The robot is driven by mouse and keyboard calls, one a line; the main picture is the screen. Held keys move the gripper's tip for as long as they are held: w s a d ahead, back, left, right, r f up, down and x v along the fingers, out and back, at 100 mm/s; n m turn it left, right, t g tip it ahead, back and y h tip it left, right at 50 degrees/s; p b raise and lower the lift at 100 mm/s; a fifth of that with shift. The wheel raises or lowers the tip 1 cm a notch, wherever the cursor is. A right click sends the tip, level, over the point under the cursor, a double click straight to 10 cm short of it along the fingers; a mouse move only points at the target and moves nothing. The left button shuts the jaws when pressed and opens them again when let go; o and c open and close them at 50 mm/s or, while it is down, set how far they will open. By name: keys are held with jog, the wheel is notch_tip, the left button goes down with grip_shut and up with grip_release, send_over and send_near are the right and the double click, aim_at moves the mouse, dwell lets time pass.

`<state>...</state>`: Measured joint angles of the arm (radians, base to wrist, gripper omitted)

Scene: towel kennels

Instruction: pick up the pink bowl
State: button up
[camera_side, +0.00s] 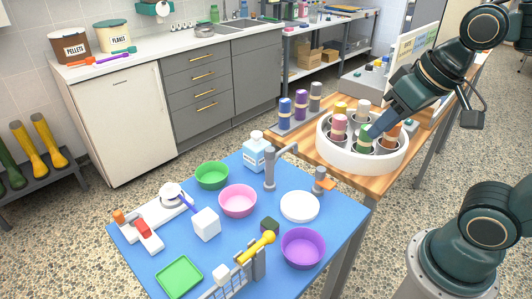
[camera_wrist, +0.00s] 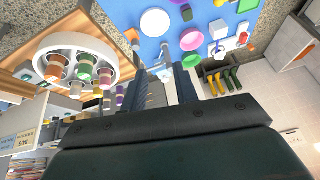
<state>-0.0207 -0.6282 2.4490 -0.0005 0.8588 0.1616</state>
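The pink bowl (camera_side: 238,201) stands upright and empty-looking on the blue table top (camera_side: 330,222), between a green bowl (camera_side: 212,175) and a white plate (camera_side: 300,206). A small pink shape near the top of the wrist view looks like the same bowl (camera_wrist: 187,14). My gripper (camera_side: 372,131) is over the round white carousel (camera_side: 350,161), well to the right of the pink bowl and apart from it. In the wrist view its two fingers (camera_wrist: 164,75) stand apart with nothing visible between them.
The carousel holds several coloured containers. On the blue table are a purple bowl (camera_side: 303,248), white cube (camera_side: 206,224), grey tap-like post (camera_side: 270,170), pump bottle (camera_side: 257,152), green tray (camera_side: 180,277) and yellow-handled tool (camera_side: 257,246). A wire rack stands at the front.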

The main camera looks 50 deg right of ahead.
jog(key=w+a+f+m+g, duration=0.1)
jog(key=w+a+f+m, duration=0.15)
jog(key=w, duration=0.35)
jog(key=w+a+f+m+g, duration=0.1)
jog(key=w+f+m, duration=0.1)
jog(key=w+m, duration=0.3)
jog(key=w+a+f+m, duration=0.2)
jog(key=w+f+m, duration=0.1)
jog(key=w+f, duration=0.2)
jog(key=w+a+f+m+g, duration=0.1)
jog(key=w+a+f+m, duration=0.2)
jog(key=w+f, duration=0.3)
notch_tip(320, 180, down, 2)
jog(key=shift+w+f+y, duration=0.1)
jog(key=shift+w+y, duration=0.2)
jog(key=x, duration=0.8)
jog(key=shift+f, duration=0.25)
jog(key=shift+f, duration=0.1)
jog(key=shift+x, duration=2.45)
jog(key=shift+c, duration=0.4)
grip_shut()
